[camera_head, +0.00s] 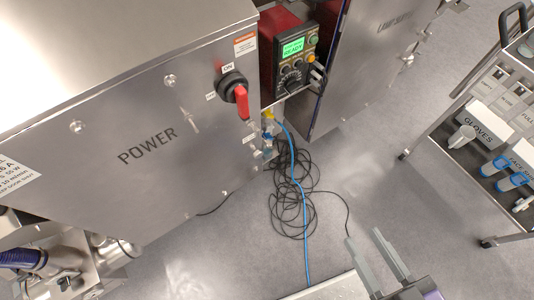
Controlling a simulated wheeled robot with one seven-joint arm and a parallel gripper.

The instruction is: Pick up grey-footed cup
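No grey-footed cup can be made out in this view. My gripper (364,238) reaches in from the bottom edge, right of centre. Its two grey fingers are apart, with only floor visible between them. It looks open and empty. Where the cup stands relative to it cannot be told.
A steel cabinet marked POWER (120,125) with a red switch handle (242,101) fills the left. Tangled black cables and a blue cable (297,190) lie on the floor. A cart (485,130) with gloves stands right.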

